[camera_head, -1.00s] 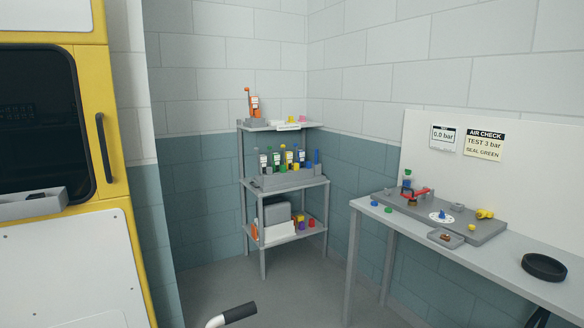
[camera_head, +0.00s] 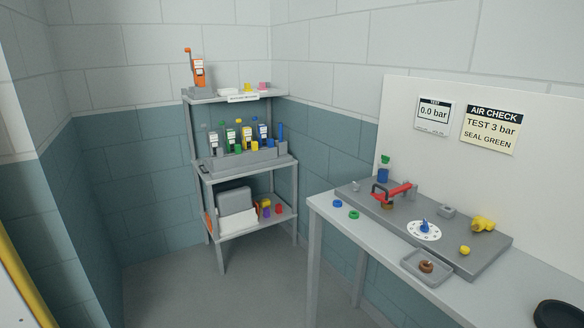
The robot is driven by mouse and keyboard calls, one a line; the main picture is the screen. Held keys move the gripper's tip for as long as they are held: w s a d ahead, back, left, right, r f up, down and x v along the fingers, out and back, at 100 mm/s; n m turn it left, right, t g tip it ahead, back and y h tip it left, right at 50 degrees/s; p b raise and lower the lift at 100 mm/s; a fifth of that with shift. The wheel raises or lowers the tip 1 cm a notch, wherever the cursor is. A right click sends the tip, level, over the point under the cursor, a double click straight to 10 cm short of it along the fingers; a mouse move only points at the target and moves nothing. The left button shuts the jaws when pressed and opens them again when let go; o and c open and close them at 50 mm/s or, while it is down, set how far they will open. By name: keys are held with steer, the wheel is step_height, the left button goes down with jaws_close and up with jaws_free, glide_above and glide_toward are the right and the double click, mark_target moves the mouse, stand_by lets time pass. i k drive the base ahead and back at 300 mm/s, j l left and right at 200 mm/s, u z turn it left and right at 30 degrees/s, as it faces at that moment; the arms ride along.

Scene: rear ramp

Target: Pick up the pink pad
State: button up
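My gripper is not in view.
An orange device (camera_head: 197,68) stands at the top shelf's left end. The middle shelf holds several coloured bottles (camera_head: 248,138). The grey workbench (camera_head: 335,219) with a test rig fills the right. Floor (camera_head: 180,290) before the rack is clear.

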mark_target(262, 89)
steer(key=i+j+u, duration=0.1)
steer(key=i+u, duration=0.2)
steer(key=i, duration=0.25)
steer(key=i+l+u, duration=0.1)
steer(key=i+u, duration=0.2)
steer(key=i, duration=0.3)
steer(key=i+l+u, duration=0.15)
steer(key=i+u, duration=0.15)
steer(key=i, duration=0.25)
